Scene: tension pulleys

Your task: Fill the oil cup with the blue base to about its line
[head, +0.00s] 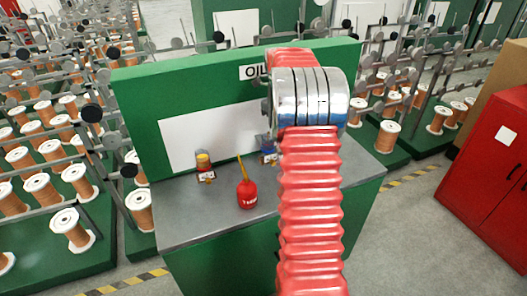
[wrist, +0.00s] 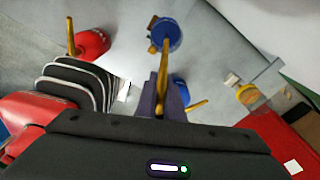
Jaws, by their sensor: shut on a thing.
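In the wrist view, a blue oil can (wrist: 168,37) with a long yellow spout (wrist: 163,65) is just beyond my gripper (wrist: 170,100). My gripper is shut and appears to hold this can; the contact is hard to make out. Another blue part (wrist: 181,88), possibly the blue-based oil cup, shows beside the dark jaws, partly covered. In the head view, a blue item (head: 265,142) with a label stands on the bench (head: 215,205), partly behind my arm. My arm hides the gripper there. The oil level in the blue-based cup cannot be read.
A red oil can (head: 247,194) with a yellow spout stands at the bench front; it also shows in the wrist view (wrist: 93,44). A cup with yellow contents (head: 204,163) stands left. A green back panel (head: 140,100) rises behind.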

